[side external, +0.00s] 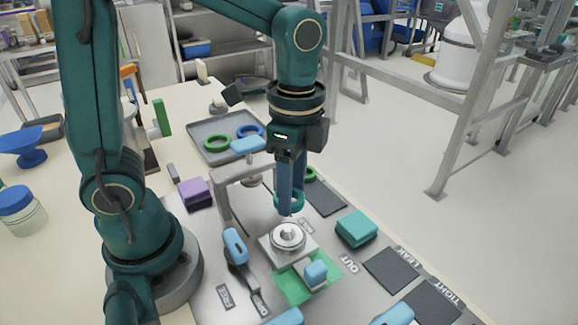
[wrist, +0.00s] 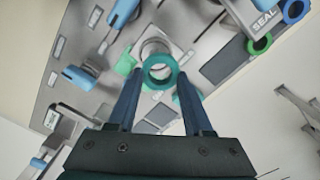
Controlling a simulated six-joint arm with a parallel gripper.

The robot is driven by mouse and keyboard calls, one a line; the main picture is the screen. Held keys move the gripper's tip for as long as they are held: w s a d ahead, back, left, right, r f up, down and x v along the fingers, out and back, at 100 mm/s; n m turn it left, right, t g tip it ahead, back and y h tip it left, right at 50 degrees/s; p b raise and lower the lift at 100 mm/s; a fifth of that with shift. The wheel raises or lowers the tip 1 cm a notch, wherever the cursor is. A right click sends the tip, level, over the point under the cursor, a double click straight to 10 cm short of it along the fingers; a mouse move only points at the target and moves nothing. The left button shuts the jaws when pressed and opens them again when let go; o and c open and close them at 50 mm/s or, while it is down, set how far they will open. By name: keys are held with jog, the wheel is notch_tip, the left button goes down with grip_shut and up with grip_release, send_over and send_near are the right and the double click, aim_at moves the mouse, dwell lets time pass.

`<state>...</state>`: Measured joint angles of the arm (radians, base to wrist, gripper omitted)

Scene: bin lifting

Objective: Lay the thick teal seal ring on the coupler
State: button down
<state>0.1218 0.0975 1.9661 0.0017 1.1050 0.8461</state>
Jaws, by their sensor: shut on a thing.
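The thick teal seal ring (wrist: 160,84) is held between the fingertips of my gripper (wrist: 155,88), which is shut on it. In the side view the teal ring (side external: 289,203) hangs at the tips of my gripper (side external: 288,207), above and apart from the coupler. The coupler (side external: 288,237) is a round silver metal piece on a square block in the middle of the grey work plate. In the wrist view the coupler (wrist: 155,48) shows just beyond the ring and partly through its hole.
A metal bracket (side external: 221,196) stands left of the coupler, with blue-handled clamps around it. A teal box (side external: 357,228) and dark pads lie to the right. A grey tray (side external: 205,130) at the back holds green and blue rings. A purple block (side external: 195,193) is at left.

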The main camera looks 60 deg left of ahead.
aim_at(290, 230)
jog(key=shift+s+d+r, duration=0.25)
jog(key=shift+s+d, duration=0.05)
jog(key=shift+s, duration=0.05)
jog(key=shift+f+m, duration=0.1)
jog(key=shift+m, duration=0.2)
jog(key=shift+f, duration=2.2)
jog(key=shift+f, duration=1)
dwell(0.3)
jog(key=shift+c, duration=1.1)
grip_release()
jog(key=shift+o, duration=1.1)
